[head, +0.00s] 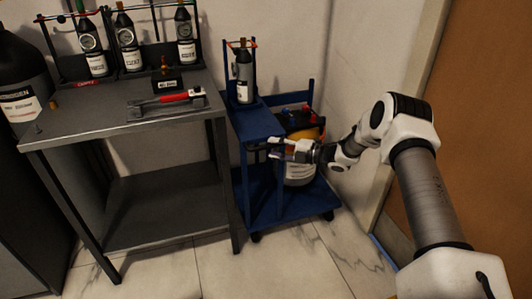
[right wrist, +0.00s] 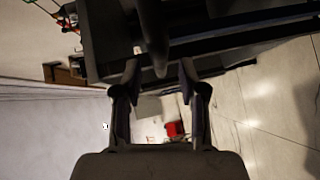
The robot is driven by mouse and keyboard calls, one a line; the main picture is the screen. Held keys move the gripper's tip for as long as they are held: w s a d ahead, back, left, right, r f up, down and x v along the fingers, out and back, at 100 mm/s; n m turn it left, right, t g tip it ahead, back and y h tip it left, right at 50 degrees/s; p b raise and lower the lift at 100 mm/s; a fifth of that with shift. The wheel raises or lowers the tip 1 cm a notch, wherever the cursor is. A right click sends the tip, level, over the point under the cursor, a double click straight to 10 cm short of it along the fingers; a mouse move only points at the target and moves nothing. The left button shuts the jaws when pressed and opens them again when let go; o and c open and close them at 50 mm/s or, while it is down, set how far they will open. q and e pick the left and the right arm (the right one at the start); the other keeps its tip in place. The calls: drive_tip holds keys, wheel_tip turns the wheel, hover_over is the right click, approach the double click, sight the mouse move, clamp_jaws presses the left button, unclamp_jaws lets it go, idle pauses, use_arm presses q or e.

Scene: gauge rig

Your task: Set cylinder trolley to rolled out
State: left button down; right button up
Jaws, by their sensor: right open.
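The blue cylinder trolley (head: 256,122) stands on the floor against the back wall, right of the grey table. A grey cylinder with a yellow top (head: 301,171) stands on its lower deck, partly hidden by my right gripper. A smaller dark cylinder (head: 243,78) stands on its upper shelf. My right gripper (head: 272,148) is open, its fingers pointing left in front of the trolley's frame. In the right wrist view, the two fingers (right wrist: 158,74) are apart, close to a dark bar; whether they touch it I cannot tell. My left gripper is out of view.
The grey table (head: 75,128) holds a red-handled tool (head: 180,97) and several small gauge cylinders at its back. A large dark cylinder (head: 20,80) stands at far left. Marble floor (head: 215,270) is clear in front of the trolley. A brown door (head: 480,130) is at right.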

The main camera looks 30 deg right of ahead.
drive_tip(key=x, duration=0.3)
drive_tip(key=shift+b, duration=0.3)
clamp_jaws()
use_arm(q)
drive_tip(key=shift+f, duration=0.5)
use_arm(e)
drive_tip(key=shift+s, duration=0.1)
